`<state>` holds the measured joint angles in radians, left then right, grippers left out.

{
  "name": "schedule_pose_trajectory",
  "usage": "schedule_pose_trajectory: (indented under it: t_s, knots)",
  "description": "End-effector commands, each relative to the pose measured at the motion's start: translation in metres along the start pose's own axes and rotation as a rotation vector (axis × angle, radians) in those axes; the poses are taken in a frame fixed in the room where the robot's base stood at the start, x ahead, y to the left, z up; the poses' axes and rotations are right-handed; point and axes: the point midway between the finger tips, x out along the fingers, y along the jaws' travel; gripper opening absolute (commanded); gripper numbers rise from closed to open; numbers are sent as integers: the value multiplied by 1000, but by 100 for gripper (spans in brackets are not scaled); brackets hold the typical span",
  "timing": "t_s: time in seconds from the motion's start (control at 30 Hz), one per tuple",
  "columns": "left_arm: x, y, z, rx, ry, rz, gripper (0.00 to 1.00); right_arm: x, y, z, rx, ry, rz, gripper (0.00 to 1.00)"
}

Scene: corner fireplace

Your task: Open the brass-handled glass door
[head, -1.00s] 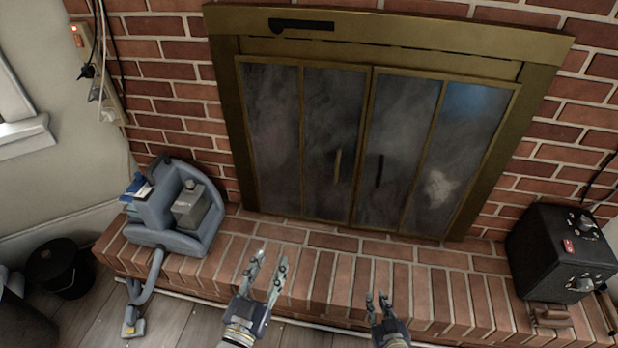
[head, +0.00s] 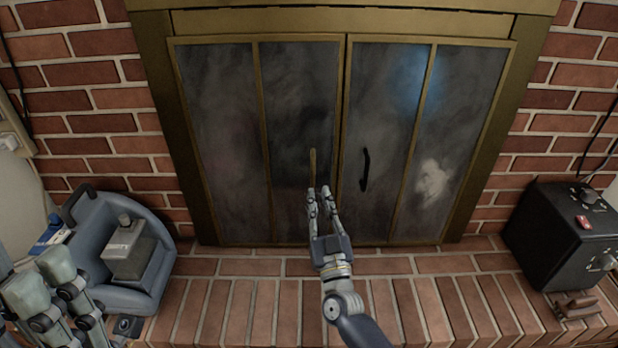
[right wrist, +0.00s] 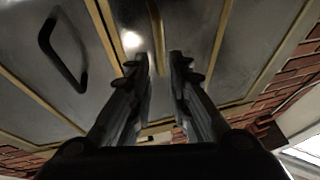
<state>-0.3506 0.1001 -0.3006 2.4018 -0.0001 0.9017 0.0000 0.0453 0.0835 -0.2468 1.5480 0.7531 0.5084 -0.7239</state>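The glass door with the brass handle is the left-centre panel (head: 292,110) of the fireplace front, flat in line with its neighbours and closed. Its slim upright brass handle (head: 313,163) stands near the centre frame. My right gripper (head: 319,190) is open, reaching up at the handle's lower end. In the right wrist view the brass handle (right wrist: 155,35) lines up with the gap between the two fingers (right wrist: 160,60), with no grip on it visible. My left gripper (head: 45,275) is at the lower left, its fingers apart and empty, partly cut off by the frame.
A black handle (head: 366,170) is on the right-centre glass panel. A blue-grey machine (head: 150,255) stands on the brick hearth at left, behind my left gripper. A black box with knobs (head: 565,235) stands at right. The hearth's middle (head: 430,290) is clear.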

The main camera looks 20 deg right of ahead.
Motion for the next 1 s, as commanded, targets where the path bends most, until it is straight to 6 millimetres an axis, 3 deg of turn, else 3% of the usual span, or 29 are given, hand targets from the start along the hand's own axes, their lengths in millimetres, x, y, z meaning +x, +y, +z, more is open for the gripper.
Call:
schedule_pose_trajectory:
  t_s: [0.2,0.4,0.8,0.9,1.0]
  knots:
    - [-13,0,4,1,1,2,40,43,0,2,1,2,1,18]
    - [-11,0,6,3,17,10,40,69,0,2,0,0,-1,18]
    - [-8,0,6,3,25,14,40,78,0,1,-1,-3,-1,18]
    - [-8,0,6,3,25,14,40,77,0,1,0,-3,-1,0]
    - [-8,0,6,3,25,14,40,77,0,1,-1,-3,-1,0]
